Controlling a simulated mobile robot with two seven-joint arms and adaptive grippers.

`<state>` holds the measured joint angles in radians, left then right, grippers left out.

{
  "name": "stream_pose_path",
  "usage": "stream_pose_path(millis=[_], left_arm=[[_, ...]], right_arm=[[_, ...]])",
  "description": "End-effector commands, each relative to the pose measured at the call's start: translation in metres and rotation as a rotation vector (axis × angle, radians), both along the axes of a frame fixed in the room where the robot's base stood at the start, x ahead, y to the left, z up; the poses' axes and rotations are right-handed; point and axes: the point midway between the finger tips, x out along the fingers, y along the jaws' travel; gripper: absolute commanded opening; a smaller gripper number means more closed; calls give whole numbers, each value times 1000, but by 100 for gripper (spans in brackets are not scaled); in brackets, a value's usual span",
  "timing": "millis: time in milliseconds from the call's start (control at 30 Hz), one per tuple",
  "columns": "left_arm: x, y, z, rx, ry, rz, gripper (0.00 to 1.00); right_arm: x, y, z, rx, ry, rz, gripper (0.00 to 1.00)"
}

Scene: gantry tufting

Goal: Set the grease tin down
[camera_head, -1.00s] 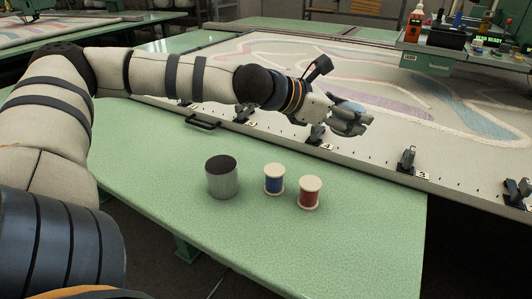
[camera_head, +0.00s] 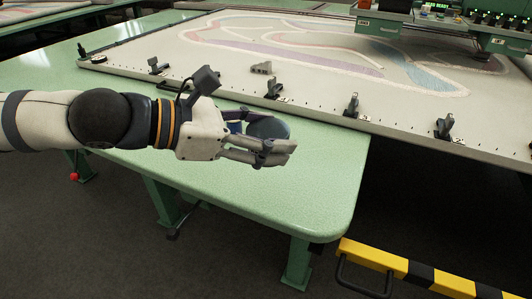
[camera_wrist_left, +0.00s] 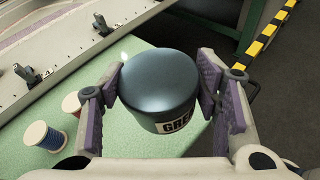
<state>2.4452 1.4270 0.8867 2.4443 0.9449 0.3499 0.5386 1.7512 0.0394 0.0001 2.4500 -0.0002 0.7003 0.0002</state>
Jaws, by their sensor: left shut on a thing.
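The grease tin (camera_head: 268,128) has a dark blue-grey lid and shows behind my left fingers in the head view. In the left wrist view the tin (camera_wrist_left: 160,82) sits between both finger pads, with part of a pale label reading "GRE". My left gripper (camera_head: 270,142) is shut on it, over the green table (camera_head: 320,185) near its right end. The fingers hide part of the tin's side. I cannot tell whether its base touches the table. My right gripper is not in view.
A blue spool (camera_wrist_left: 45,136) and a red spool (camera_wrist_left: 72,103) stand on the table beside the gripper. The tufting frame with black clamps (camera_head: 353,104) runs along the back. A yellow-black barrier (camera_head: 420,273) stands off the table's right corner. Bare table shows right of the gripper.

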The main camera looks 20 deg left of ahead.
Motion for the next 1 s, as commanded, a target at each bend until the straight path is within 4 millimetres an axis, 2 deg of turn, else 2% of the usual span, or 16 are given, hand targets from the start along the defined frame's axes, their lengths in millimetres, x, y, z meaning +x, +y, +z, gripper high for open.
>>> stream_pose_path(millis=[33, 167, 200, 300, 467, 533, 633, 1000], left_arm=[[19, -3, -39, 4, 47, -3, 25], [59, -10, -54, 2, 40, -1, 25], [66, -11, -66, 1, 42, 0, 25], [82, -13, -81, -1, 33, 0, 25], [97, -15, -92, 0, 24, 1, 25], [103, -17, -107, -2, 27, 0, 24], [102, -16, -125, -3, 28, 1, 24], [102, -16, -126, 0, 18, 2, 24]], right_arm=[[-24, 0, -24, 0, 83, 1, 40], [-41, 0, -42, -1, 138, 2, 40], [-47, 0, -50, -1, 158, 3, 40], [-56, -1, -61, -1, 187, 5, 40], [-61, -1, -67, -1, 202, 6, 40], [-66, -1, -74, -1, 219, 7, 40], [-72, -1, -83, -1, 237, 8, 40], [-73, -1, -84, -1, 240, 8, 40]])
